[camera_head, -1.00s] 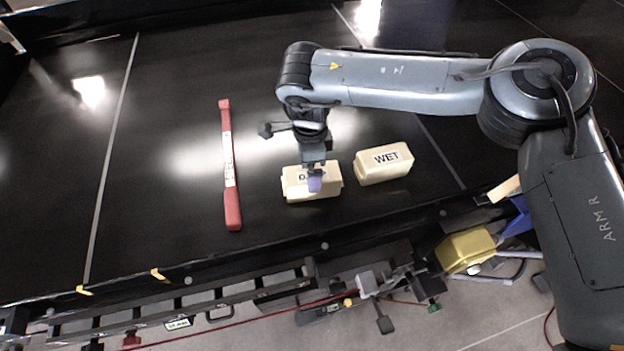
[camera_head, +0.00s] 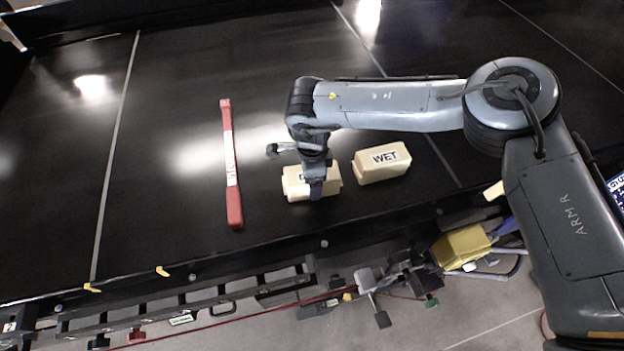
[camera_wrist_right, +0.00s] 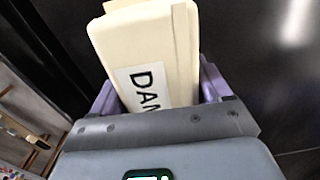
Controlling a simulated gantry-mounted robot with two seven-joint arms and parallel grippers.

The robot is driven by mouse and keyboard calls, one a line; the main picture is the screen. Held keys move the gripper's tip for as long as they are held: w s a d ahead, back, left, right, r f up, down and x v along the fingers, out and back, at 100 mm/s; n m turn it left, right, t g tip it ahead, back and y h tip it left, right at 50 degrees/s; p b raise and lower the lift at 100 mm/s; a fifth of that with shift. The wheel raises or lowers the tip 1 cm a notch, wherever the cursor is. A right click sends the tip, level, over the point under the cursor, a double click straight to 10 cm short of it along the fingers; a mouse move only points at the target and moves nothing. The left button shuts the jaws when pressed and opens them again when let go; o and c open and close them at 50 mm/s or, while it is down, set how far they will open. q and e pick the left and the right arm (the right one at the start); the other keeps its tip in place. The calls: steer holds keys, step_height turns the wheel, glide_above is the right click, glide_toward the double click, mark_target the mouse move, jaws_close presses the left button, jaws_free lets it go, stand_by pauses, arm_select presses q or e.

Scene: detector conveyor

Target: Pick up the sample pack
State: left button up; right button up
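A cream pack (camera_head: 298,187) lies on the black conveyor belt, with its label mostly hidden by my right gripper. In the right wrist view, this cream pack (camera_wrist_right: 150,45) shows a label starting "DAM". My right gripper (camera_head: 316,190) is down at this pack. In the right wrist view, the purple fingers of the right gripper (camera_wrist_right: 160,95) stand on either side of the pack, very close to it. I cannot tell whether they press on it. A second cream pack marked WET (camera_head: 383,163) lies just to the right. My left gripper is not in view.
A red bar with a white label (camera_head: 231,165) lies on the belt (camera_head: 165,190) to the left of the packs. A yellow box (camera_head: 462,246) sits below the belt's front edge at the right. The belt further left is clear.

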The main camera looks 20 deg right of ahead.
steer(key=c, duration=0.7)
steer(key=shift+c, duration=1)
steer(key=shift+r, duration=0.15)
